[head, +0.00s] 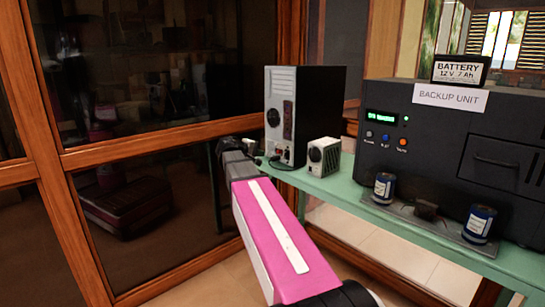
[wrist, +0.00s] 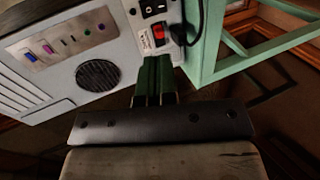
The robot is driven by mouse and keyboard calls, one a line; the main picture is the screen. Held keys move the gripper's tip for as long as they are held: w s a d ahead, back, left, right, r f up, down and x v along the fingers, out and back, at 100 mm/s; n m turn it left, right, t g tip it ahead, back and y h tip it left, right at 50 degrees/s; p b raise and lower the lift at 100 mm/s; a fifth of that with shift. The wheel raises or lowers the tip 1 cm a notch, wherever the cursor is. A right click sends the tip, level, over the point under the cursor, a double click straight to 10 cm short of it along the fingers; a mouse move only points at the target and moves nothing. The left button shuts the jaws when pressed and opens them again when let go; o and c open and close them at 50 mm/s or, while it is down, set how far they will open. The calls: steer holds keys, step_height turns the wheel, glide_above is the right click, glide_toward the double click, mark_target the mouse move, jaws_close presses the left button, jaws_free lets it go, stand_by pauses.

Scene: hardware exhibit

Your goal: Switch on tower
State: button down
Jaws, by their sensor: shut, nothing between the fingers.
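The tower (head: 318,105) is a dark computer case with a pale rear panel, standing upright on the green table. In the wrist view its pale rear panel (wrist: 62,85) appears at a tilt, with coloured jacks and a round dark grille. A red rocker switch (wrist: 157,33) sits near the panel's edge, with a black switch or socket (wrist: 153,7) beside it. My gripper (head: 257,158) is at the lower rear of the tower. In the wrist view its dark green fingers (wrist: 158,62) are together and empty, pointing toward the red switch. I cannot tell whether they touch the panel.
A small pale speaker (head: 324,157) stands right of the tower. The black backup unit (head: 430,150) carries a battery (head: 460,72), with blue cans (head: 384,188) in front. The green table edge (wrist: 196,65) and a black cable (wrist: 205,32) are close to my fingers. A wood-framed glass panel (head: 150,65) stands left.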

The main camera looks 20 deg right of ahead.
mark_target(286, 155)
steer(key=shift+a+f, duration=0.1)
steer(key=shift+f, duration=0.3)
steer(key=x, duration=1.4)
steer(key=shift+s, duration=0.1)
steer(key=shift+f, duration=0.1)
steer(key=shift+d+f, duration=0.1)
steer(key=shift+d, duration=0.1)
steer(key=shift+r, duration=0.85)
